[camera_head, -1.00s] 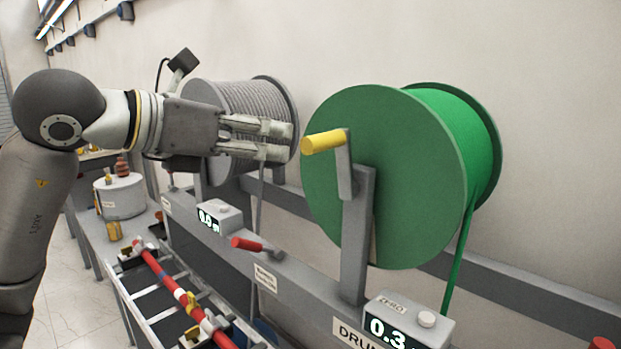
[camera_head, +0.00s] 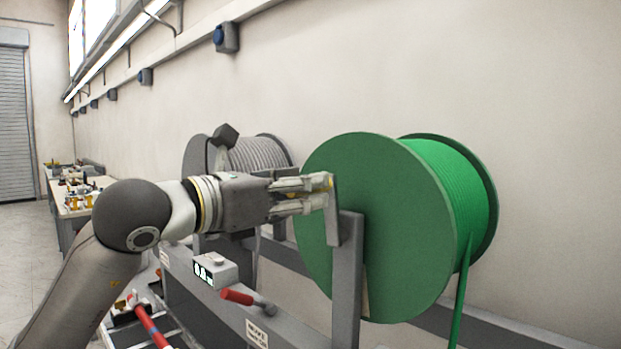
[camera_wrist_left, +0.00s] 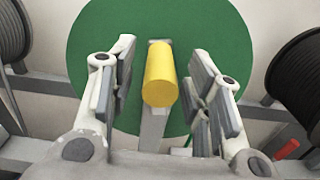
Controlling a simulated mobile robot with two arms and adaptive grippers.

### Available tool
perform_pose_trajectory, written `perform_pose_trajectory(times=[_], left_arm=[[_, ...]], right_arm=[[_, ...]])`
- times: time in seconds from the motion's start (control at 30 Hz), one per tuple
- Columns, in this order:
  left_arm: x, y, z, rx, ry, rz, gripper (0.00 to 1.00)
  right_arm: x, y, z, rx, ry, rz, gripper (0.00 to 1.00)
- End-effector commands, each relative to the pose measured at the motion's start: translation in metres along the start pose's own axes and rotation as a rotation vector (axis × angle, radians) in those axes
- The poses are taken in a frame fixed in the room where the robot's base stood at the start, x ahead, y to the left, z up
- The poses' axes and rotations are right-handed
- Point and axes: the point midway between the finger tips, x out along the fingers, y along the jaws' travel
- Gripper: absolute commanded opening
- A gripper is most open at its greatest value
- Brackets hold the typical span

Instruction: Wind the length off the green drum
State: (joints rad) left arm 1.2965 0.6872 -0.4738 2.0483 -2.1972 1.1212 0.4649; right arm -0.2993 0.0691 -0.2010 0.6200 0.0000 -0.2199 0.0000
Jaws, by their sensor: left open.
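The green drum (camera_head: 384,225) stands on a grey frame at the right of the head view, with green cable (camera_head: 455,195) wound on it and one strand hanging down. A grey crank arm (camera_head: 333,212) is on its near side, with a yellow handle (camera_wrist_left: 160,76). My left gripper (camera_head: 326,192) is at the handle. In the left wrist view its open fingers (camera_wrist_left: 160,88) stand on either side of the yellow handle, with gaps on both sides. In the head view the fingers hide most of the handle. My right gripper is in neither view.
A grey drum (camera_head: 258,153) stands behind my left arm. A small display box (camera_head: 211,269) and a red lever (camera_head: 237,297) sit on the frame's front beam. A red rod (camera_head: 152,328) lies at lower left. The wall is behind the drums.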

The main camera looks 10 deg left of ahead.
Motion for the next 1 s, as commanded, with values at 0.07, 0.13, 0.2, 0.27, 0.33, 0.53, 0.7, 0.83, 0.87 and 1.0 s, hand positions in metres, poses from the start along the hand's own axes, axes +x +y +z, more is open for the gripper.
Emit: perform_pose_trajectory(times=[0.07,0.13,0.2,0.27,0.33,0.53,0.7,0.83,0.87,1.0], left_arm=[[0.011,0.000,0.002,-0.003,0.002,-0.002,0.45],[0.018,0.000,0.001,-0.003,0.000,0.000,0.45],[0.022,0.000,0.001,-0.002,0.001,-0.001,0.45],[0.025,0.000,0.000,-0.002,0.001,-0.001,0.45],[0.026,0.000,-0.001,-0.001,0.001,0.000,0.45],[0.025,0.000,-0.001,-0.001,0.001,0.000,0.45],[0.025,0.000,-0.001,-0.001,0.001,0.000,0.23],[0.025,0.000,-0.001,-0.001,0.001,0.000,0.07],[0.025,0.000,-0.001,-0.001,0.001,0.000,0.03],[0.025,0.000,-0.001,-0.001,0.001,0.000,0.00]], right_arm=[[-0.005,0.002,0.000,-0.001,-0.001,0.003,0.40],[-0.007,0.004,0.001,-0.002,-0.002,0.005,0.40],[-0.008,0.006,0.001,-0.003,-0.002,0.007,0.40],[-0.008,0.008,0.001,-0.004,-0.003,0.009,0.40],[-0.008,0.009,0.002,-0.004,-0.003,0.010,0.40],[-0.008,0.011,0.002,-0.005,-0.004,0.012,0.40],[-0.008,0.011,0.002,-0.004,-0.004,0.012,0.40],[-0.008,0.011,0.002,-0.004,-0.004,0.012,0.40],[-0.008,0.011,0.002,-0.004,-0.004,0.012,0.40],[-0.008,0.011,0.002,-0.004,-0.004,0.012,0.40]])
